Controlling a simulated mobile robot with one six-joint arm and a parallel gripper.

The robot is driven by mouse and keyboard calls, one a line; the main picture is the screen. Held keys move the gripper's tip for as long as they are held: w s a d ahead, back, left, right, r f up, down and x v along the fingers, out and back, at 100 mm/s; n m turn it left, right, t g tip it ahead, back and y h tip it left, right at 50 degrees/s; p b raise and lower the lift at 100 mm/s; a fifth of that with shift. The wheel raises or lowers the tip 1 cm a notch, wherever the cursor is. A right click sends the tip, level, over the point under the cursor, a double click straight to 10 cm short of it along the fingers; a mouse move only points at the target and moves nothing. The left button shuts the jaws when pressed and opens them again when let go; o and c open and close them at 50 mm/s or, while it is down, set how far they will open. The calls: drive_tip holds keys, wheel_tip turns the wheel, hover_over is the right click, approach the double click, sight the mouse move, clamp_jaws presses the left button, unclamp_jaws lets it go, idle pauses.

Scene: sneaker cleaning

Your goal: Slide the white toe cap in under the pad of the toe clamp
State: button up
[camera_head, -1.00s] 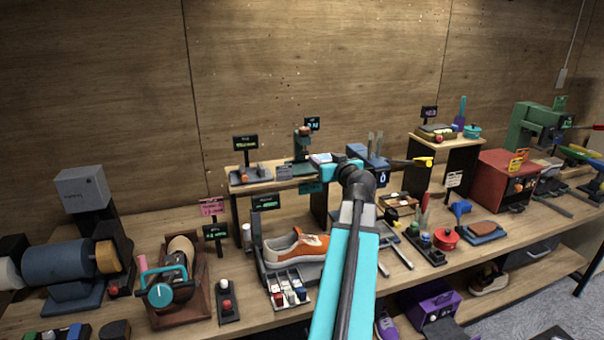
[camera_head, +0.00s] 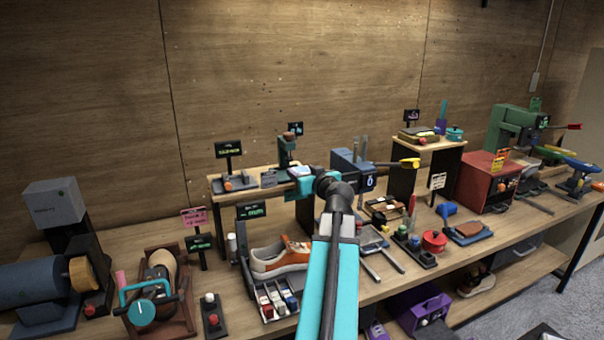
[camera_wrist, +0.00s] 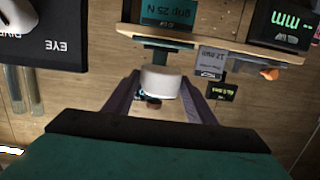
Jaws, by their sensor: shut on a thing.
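My gripper (camera_wrist: 160,92) is shut on the white toe cap (camera_wrist: 160,82), a pale rounded piece between the fingertips in the wrist view. In the head view my gripper (camera_head: 302,180) is at the front of the small raised shelf, close to the green toe clamp (camera_head: 287,152). In the wrist view, a dark teal part (camera_wrist: 165,54), apparently of the clamp, lies just beyond the cap and is partly covered by it. I cannot tell whether the cap touches the clamp or is under its pad. The cap is not clear in the head view.
The shelf edge (camera_wrist: 215,49) and a grip sign (camera_wrist: 160,18) are close to my gripper. A blue machine (camera_head: 352,168) stands right of it. An orange-and-white sneaker (camera_head: 280,257) and a tray of small bottles (camera_head: 277,300) are below on the bench.

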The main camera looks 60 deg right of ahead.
drive_tip(key=shift+f+b+x, duration=0.15)
drive_tip(key=shift+b+x, duration=0.35)
drive_tip(key=shift+x, duration=1.7)
drive_tip(key=shift+f+b+x, duration=0.2)
drive_tip(key=shift+b+x, duration=0.25)
drive_tip(key=shift+x, duration=1.7)
drive_tip(key=shift+f+b+x, duration=0.15)
drive_tip(key=shift+b+x, duration=0.35)
drive_tip(key=shift+x, duration=1.7)
drive_tip(key=shift+s, duration=0.15)
drive_tip(key=o, duration=1.2)
drive_tip(key=b+v, duration=0.3)
drive_tip(key=v, duration=0.9)
drive_tip(key=shift+s+a, duration=0.1)
drive_tip(key=shift+s, duration=0.1)
drive_tip(key=shift+s+a+r, duration=0.2)
drive_tip(key=shift+s+a, duration=0.15)
drive_tip(key=shift+s, duration=0.2)
